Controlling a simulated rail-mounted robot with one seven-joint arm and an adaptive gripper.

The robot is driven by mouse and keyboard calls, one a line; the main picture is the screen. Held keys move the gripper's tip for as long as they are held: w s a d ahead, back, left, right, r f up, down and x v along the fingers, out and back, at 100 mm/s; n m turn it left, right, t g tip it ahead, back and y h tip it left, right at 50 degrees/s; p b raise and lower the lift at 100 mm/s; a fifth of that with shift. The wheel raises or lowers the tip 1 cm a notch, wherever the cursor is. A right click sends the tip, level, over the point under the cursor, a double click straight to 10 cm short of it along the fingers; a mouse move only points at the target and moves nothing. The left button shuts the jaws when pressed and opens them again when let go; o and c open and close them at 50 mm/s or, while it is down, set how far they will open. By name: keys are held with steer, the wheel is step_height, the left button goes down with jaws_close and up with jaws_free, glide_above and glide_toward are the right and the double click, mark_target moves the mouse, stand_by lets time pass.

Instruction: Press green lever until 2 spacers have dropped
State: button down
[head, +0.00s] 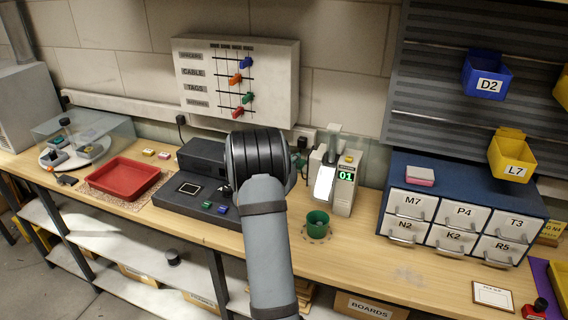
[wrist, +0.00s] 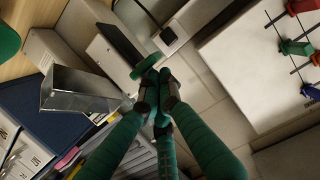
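The pale dispenser (head: 345,190) stands on the bench in the head view, with a lit green display (head: 346,176) reading 01. A green cup (head: 317,226) stands in front of it; a green edge (wrist: 8,38) at the wrist view's top left is probably this cup. A rounded green piece, apparently the green lever (wrist: 146,66), shows just beyond my fingertips in the wrist view. My gripper (wrist: 158,92) has its dark green fingers drawn together with nothing seen between them. The tips look close to the lever; I cannot tell whether they touch. In the head view my arm hides most of the gripper.
A metal hopper (wrist: 80,92) sits close left of my fingers. A blue drawer cabinet (head: 460,175) stands right of the dispenser, a black device (head: 205,160) left. A red tray (head: 122,178) lies farther left. The peg board (head: 190,85) hangs behind. The bench front beside the cup is clear.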

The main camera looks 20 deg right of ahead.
steer(key=b+v, duration=0.4)
steer(key=v, duration=0.6)
steer(key=shift+r, duration=0.2)
steer(key=shift+d, duration=0.1)
stand_by(0.7)
steer(key=w+d+r+p, duration=0.2)
steer(key=w+d+p, duration=0.4)
steer(key=w, duration=0.1)
steer(key=b+v, duration=0.2)
steer(key=v, duration=0.5)
steer(key=shift+s+d+b, duration=0.15)
steer(key=shift+d+b, duration=0.05)
steer(key=shift+b, duration=0.2)
steer(key=shift+a, duration=0.1)
